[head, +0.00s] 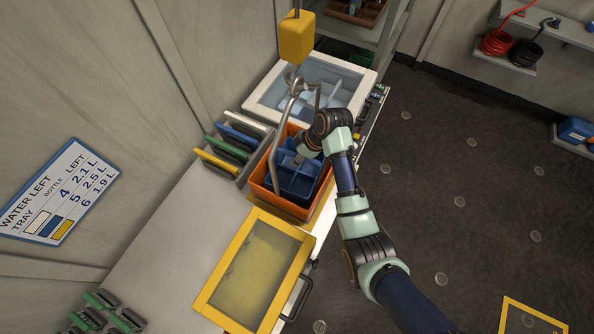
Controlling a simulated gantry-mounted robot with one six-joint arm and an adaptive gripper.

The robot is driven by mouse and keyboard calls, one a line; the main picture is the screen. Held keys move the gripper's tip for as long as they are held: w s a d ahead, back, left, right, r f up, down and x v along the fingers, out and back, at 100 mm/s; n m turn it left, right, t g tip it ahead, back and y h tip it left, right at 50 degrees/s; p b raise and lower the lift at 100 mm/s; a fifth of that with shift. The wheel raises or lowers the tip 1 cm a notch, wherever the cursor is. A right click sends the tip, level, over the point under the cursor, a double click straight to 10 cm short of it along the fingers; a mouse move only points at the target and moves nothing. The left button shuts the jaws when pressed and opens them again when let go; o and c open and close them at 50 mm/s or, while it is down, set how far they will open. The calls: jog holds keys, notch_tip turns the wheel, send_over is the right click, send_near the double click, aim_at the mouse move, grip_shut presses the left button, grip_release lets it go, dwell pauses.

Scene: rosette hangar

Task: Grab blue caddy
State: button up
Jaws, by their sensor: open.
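The blue caddy (300,185), a divided open box, sits inside an orange crate (265,197) on the bench. My gripper (299,158) is over the caddy's far part, close to a grey upright piece in its middle. The jaws are open, but the fingertips are small and partly hidden by my wrist. I cannot tell whether they touch the caddy. My arm covers part of the right side of the crate.
A yellow hoist block (296,38) hangs above the crate, with a metal bail (279,130) below it. A white-framed clear-lidded box (350,84) lies behind, a yellow-framed panel (215,283) in front. Slotted coloured plates (220,160) stand left. Open floor (450,150) lies right.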

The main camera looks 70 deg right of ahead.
jog(key=shift+f, duration=0.15)
grip_shut()
dwell(0.4)
